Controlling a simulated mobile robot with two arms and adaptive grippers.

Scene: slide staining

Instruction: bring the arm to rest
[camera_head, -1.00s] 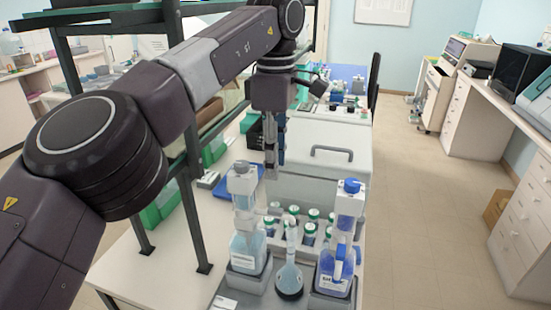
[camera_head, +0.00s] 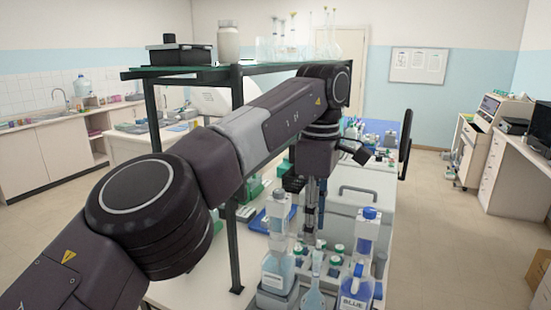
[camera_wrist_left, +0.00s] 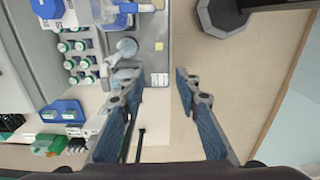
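My left arm (camera_head: 265,130) comes in from the left and reaches across the bench, raised, with its wrist bent down. My left gripper (camera_head: 312,230) hangs fingers-down beside the white handled box, behind the wash bottles. In the left wrist view the two blue-grey fingers (camera_wrist_left: 157,75) stand apart with nothing between them; the gripper is open and empty. The right arm and gripper are not in view.
Close to the gripper stand a pale wash bottle (camera_head: 279,270), a blue-labelled bottle (camera_head: 355,290), a flask (camera_head: 313,297) and several green-capped vials (camera_wrist_left: 85,62). A handled white box (camera_head: 383,181) and a shelf frame (camera_head: 235,245) flank it. Floor at right is open.

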